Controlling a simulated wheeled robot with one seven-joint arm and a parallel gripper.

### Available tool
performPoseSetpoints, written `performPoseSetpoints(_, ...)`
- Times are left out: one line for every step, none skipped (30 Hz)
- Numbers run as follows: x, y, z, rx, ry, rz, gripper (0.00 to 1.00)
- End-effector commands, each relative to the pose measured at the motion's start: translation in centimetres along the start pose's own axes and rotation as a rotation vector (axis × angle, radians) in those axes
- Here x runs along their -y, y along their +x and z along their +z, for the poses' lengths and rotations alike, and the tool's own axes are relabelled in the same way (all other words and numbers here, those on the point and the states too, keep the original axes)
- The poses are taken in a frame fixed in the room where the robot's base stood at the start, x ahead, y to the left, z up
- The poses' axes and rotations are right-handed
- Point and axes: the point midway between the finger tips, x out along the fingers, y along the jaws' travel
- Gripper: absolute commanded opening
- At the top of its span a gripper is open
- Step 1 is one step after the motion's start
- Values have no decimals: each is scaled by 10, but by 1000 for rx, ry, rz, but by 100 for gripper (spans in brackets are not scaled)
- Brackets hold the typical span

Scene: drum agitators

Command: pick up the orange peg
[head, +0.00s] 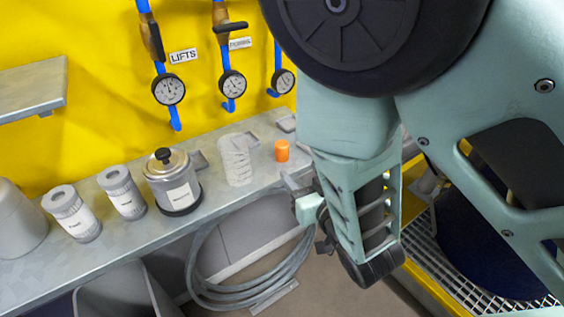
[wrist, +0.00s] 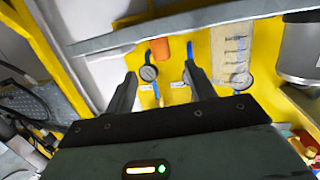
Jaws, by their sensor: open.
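The orange peg (head: 282,151) is a short orange cylinder standing upright on the grey metal shelf (head: 130,233). In the wrist view the peg (wrist: 162,49) shows beyond the fingertips, roughly in line with the gap between them. My gripper (head: 291,184) is just in front of and slightly below the peg in the head view, near the shelf's front edge, partly hidden by my arm. In the wrist view both dark fingers of my gripper (wrist: 160,69) are spread apart with nothing between them.
Gauges (head: 232,84) hang on the yellow wall behind. A coiled hose (head: 240,292) hangs below the shelf.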

Motion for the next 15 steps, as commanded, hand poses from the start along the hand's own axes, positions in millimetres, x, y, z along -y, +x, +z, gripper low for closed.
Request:
performPoseSetpoints(0,3,6,-3,2,0,55)
performPoseSetpoints(0,4,5,-4,2,0,55)
performPoseSetpoints(0,5,6,-4,2,-1,55)
performPoseSetpoints(0,6,6,-3,3,-1,55)
performPoseSetpoints(0,6,6,-3,3,-1,55)
performPoseSetpoints(0,7,6,-4,3,-1,55)
performPoseSetpoints(0,8,6,-3,3,-1,55)
performPoseSetpoints(0,9,6,-4,3,-1,55)
performPoseSetpoints(-1,9,6,-2,4,0,55)
performPoseSetpoints(-1,10,6,-2,4,-1,55)
performPoseSetpoints(-1,10,6,-2,3,-2,55)
performPoseSetpoints(-2,11,6,-1,4,-2,55)
performPoseSetpoints(-2,14,7,-2,4,-2,55)
performPoseSetpoints(-2,21,7,-3,5,-1,55)
performPoseSetpoints(-2,29,6,-3,5,-1,55)
